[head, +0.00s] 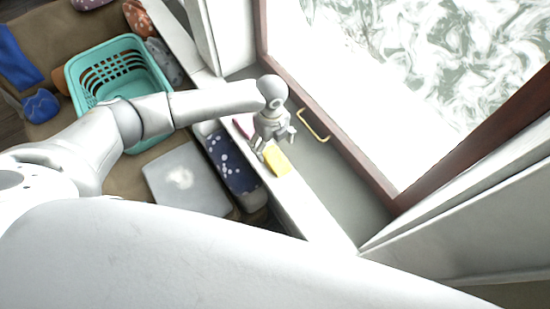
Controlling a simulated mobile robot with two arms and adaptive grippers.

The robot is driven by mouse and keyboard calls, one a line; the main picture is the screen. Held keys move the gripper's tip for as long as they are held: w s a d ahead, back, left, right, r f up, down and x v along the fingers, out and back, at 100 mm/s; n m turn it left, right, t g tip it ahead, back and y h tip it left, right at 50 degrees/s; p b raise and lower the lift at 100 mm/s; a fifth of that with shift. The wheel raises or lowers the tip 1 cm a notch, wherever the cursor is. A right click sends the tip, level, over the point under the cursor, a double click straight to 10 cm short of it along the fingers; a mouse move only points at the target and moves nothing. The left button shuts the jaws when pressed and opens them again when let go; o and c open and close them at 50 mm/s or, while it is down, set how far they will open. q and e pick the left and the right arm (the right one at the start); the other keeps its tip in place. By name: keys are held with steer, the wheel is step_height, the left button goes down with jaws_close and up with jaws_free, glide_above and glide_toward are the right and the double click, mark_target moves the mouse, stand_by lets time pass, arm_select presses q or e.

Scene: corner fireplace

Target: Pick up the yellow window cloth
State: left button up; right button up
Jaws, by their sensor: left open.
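The yellow window cloth (277,162) lies on the white window sill, near its inner edge. My left gripper (275,146) is open just above and behind the cloth, with its fingers pointing down toward it. One finger appears close to the cloth's upper left end; I cannot tell whether they touch. The cloth's far end is partly hidden by the gripper. My right gripper is not in view.
A dark red item (241,128) lies on the sill left of the gripper. A brass handle (313,126) is on the window side. A teal basket (118,72), a grey flat box (186,181) and a blue patterned cushion (229,160) lie below the sill.

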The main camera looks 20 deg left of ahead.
mark_target(272, 153)
arm_select(q)
steer(key=f, duration=0.3)
steer(key=f+p, duration=0.1)
steer(key=f, duration=0.1)
steer(key=shift+s, duration=0.3)
steer(key=shift+c, duration=0.5)
steer(key=c, duration=0.9)
